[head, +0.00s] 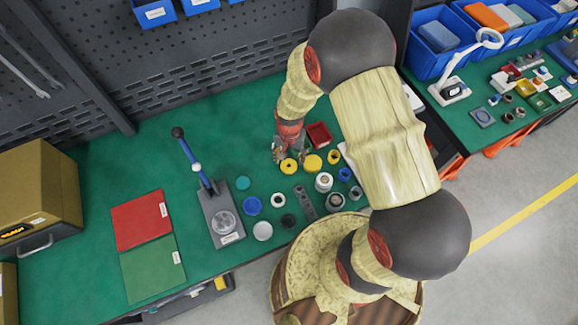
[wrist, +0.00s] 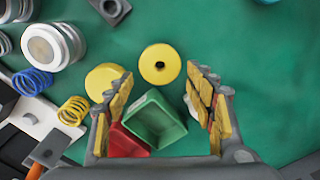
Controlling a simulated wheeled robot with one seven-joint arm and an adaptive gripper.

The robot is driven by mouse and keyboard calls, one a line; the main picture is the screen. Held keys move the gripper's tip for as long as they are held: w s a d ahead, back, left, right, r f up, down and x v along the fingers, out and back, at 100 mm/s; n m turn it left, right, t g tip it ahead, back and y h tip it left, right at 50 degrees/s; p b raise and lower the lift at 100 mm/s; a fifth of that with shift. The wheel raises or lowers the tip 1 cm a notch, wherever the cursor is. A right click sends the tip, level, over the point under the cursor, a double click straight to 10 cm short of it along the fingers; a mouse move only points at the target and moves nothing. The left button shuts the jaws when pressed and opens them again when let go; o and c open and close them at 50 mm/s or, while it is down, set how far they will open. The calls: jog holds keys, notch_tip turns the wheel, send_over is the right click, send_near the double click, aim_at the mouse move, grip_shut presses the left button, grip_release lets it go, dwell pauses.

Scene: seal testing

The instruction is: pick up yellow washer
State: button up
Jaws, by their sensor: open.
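The yellow washer (wrist: 160,64), a round flat-looking disc with a small dark central hole, lies on the green table. It also shows in the head view (head: 289,167), just below my gripper (head: 289,156). In the wrist view my gripper (wrist: 163,84) is open, its yellow-padded fingers apart and nothing between them held. The washer lies just beyond the fingertips, roughly centred between them. A second yellow disc (wrist: 103,80) lies to its left, partly hidden by the left finger; no hole shows in it.
A green bin (wrist: 155,122) and a red bin (wrist: 128,142) sit below the washer in the wrist view. A yellow spring (wrist: 73,111), a blue spring (wrist: 32,81) and a white cylinder (wrist: 50,46) stand left. The table right of the washer is clear.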

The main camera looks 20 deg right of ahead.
aim_at(289, 164)
notch_tip(289, 164, down, 3)
jog(key=shift+a+f, duration=0.1)
jog(key=c, duration=0.4)
jog(key=shift+c, duration=1.1)
jog(key=shift+r, duration=0.2)
